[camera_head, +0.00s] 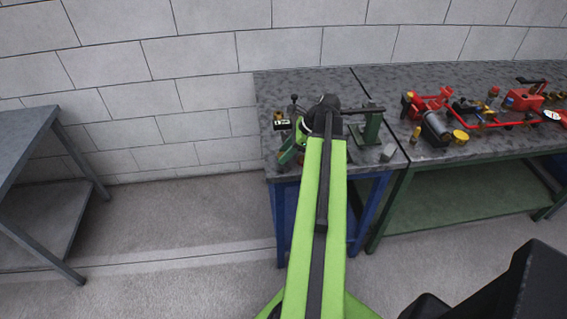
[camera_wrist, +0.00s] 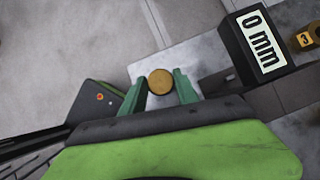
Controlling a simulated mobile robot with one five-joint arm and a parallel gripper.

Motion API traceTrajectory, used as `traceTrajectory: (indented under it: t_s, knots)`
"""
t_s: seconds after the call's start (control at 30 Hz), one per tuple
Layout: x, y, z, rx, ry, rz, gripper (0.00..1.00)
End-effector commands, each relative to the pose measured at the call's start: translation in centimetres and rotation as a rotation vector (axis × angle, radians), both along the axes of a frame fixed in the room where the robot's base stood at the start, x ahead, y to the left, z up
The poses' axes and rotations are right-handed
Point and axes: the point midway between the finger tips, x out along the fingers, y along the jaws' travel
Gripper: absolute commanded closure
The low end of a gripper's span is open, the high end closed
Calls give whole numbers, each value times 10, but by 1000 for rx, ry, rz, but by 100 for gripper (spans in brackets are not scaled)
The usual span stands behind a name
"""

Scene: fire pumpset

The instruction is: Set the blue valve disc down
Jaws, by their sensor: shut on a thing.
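My gripper (camera_wrist: 162,76) has two green fingers in the wrist view, one on each side of a round brass-coloured piece (camera_wrist: 160,83). It is shut on this piece, whose flat round face shows. No blue shows on it, so I cannot tell from its colour that it is the blue valve disc. A light grey surface lies below it; I cannot tell whether they touch. In the head view my arm reaches over the left part of the bench top (camera_head: 285,84), and the held piece cannot be made out there.
A black display reading "0 mm" (camera_wrist: 262,42) stands right of my gripper, with a brass piece marked 3 (camera_wrist: 304,39) beyond it. A green stand (camera_head: 370,130) is right of my arm. Red pump parts (camera_head: 430,100) cover the right bench. Another table (camera_head: 25,135) stands left.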

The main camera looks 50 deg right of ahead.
Motion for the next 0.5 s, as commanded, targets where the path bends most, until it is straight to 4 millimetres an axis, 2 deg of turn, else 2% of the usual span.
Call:
traceTrajectory:
  t_s: [0.03, 0.1, 0.3, 0.47, 0.5]
  knots:
    - [0, 0, -20, 0, 0, 0, 100]
    - [0, 0, -28, 0, 0, 0, 100]
    - [0, 0, -24, 0, 0, 0, 100]
    - [0, -1, -28, 0, 0, -1, 100]
    - [-1, -1, -28, 0, 0, -1, 62]
